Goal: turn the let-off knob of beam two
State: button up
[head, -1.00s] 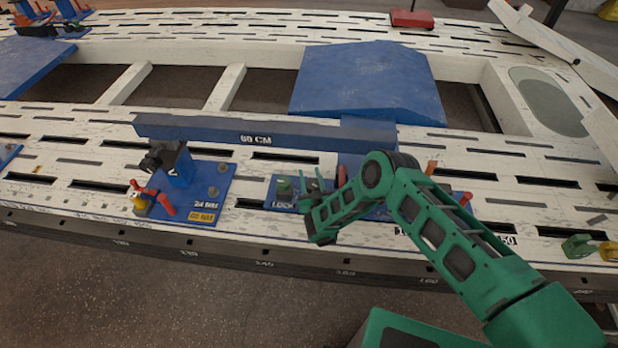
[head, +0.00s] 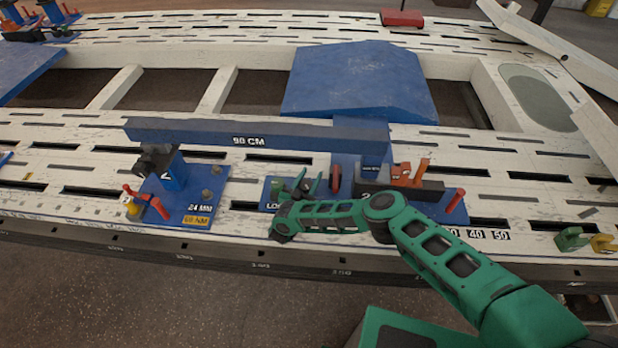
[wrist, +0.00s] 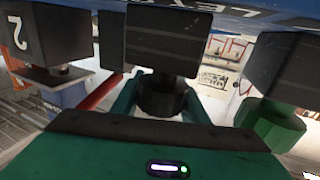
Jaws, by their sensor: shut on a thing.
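The blue beam marked 90 CM (head: 255,137) spans the bench between a stand marked 2 (head: 168,174) at left and a blue plate (head: 455,214) at right. My gripper (head: 303,183) is at the small blue plate with the LOCK lettering (head: 273,206), in front of the beam. A green knob (head: 277,189) stands just left of the fingers and a red knob (head: 335,178) just right. In the wrist view a dark round knob (wrist: 160,95) sits in the middle, where my gripper is shut on it. The fingers largely hide its shape in the head view.
A dark block with orange parts (head: 398,182) stands right of the gripper behind my forearm, beside an orange peg (head: 421,172). A red-handled lever (head: 158,208) is at the left stand. Green (head: 571,239) and yellow (head: 603,243) pieces lie at far right.

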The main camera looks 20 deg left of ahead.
jog(key=shift+d+m+h, duration=0.2)
jog(key=shift+m+h, duration=0.4)
jog(key=shift+h, duration=0.4)
jog(key=o, duration=0.8)
jog(key=shift+a, duration=0.1)
jog(key=shift+c, duration=0.2)
jog(key=shift+s, duration=0.15)
jog(key=shift+s+a, duration=0.2)
jog(key=shift+s, duration=1)
jog(key=s, duration=0.2)
jog(key=s+a, duration=0.1)
jog(key=s, duration=0.5)
jog(key=shift+a, duration=0.2)
